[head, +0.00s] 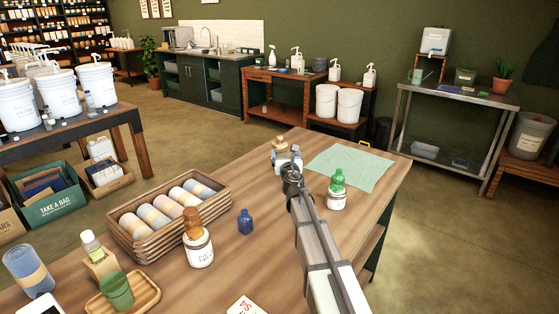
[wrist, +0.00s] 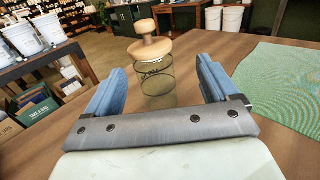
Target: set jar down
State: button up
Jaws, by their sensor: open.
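The jar (wrist: 158,88) is greenish clear glass with dark lettering and a round wooden lid with a knob. It looks upright on the wooden table (head: 270,205). In the head view only its wooden lid (head: 279,142) shows clearly, near the table's far edge; my gripper hides most of its body. My gripper (head: 288,159) is open, with its two blue fingers to the left and right of the jar in the wrist view (wrist: 161,72). Gaps show between the fingers and the glass. The jar's base is partly hidden behind the gripper's palm.
A green cloth (head: 352,166) lies to the right of the jar. A white jar with a green top (head: 337,190) stands close to my arm's right side.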

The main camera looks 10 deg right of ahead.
aim_at(282, 153)
jog(key=s+n+y, duration=0.1)
jog(key=s+d+f+n+y, duration=0.1)
jog(key=y, duration=0.1)
jog(key=s+n+y, duration=0.1)
jog(key=s, duration=0.1)
jog(key=shift+d+f, duration=0.2)
jog(key=shift+f, duration=0.1)
jog(key=shift+g+y, duration=0.3)
jog(key=shift+y, duration=0.1)
jog(key=x, duration=0.8)
jog(key=shift+w, duration=0.3)
jog(key=shift+r+x, duration=0.1)
jog(key=shift+x, duration=1.2)
jog(key=shift+r+x, duration=0.15)
jog(key=shift+x, duration=1.15)
jog(key=shift+d, duration=0.1)
jog(key=c, duration=1.2)
jog(key=shift+c, duration=1)
jog(key=shift+r, duration=0.15)
